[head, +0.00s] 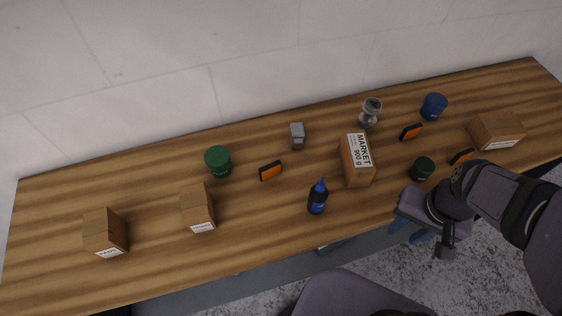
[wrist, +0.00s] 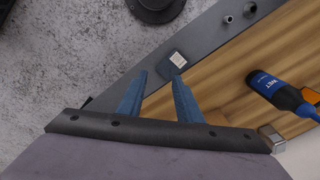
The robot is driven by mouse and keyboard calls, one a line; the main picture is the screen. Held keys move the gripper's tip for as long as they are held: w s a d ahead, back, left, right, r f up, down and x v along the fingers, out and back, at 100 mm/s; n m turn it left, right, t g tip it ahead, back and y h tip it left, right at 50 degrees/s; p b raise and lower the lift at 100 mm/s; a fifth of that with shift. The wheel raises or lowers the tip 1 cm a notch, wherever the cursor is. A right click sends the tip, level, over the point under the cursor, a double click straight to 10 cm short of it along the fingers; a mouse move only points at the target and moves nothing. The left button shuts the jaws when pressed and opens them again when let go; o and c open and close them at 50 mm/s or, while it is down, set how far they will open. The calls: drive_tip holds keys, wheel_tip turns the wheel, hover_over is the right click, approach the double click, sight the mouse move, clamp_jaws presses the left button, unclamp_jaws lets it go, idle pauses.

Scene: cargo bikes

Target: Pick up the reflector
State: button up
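Three orange reflectors with black housings lie on the wooden table in the head view. One reflector (head: 270,171) is near the middle, another reflector (head: 411,132) is at the right behind a dark green tin, and a third reflector (head: 461,156) is at the right beside my arm, partly hidden. My gripper (head: 409,231) is off the table's front edge, apart from all of them. In the wrist view its two blue fingers (wrist: 159,75) are spread with nothing between them. An orange piece (wrist: 312,95) shows at that view's right edge, partly cut off.
On the table (head: 130,180) stand a blue bottle (head: 317,197), a market box (head: 357,160), a dark green tin (head: 422,168), a green tin (head: 218,161), a blue tin (head: 434,106), a grey block (head: 297,136), a metal part (head: 370,112) and several cardboard boxes (head: 198,208).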

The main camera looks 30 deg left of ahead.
drive_tip(key=w+a+r+n+p, duration=0.1)
drive_tip(key=w+a+r+n, duration=0.1)
drive_tip(key=a, duration=0.3)
drive_tip(key=w+a+r+n+p, duration=0.1)
drive_tip(key=w+a+r+n, duration=0.15)
drive_tip(key=a, duration=0.35)
drive_tip(key=n+t+h+b, duration=0.1)
drive_tip(key=n+t+h, duration=0.2)
drive_tip(key=n, duration=2.2)
hover_over(268, 167)
drive_tip(key=s+a, duration=0.2)
drive_tip(key=f, duration=0.1)
drive_tip(key=shift+m+p+x, duration=0.25)
drive_tip(key=shift+p+x, duration=0.15)
drive_tip(key=shift+x, duration=0.75)
drive_tip(key=shift+w+d+f+p, duration=0.35)
drive_tip(key=shift+d+f+p, duration=0.1)
drive_tip(key=shift+p, duration=0.1)
drive_tip(key=shift+p+x, duration=0.65)
drive_tip(key=shift+x, duration=1.35)
drive_tip(key=shift+r, duration=0.1)
clamp_jaws()
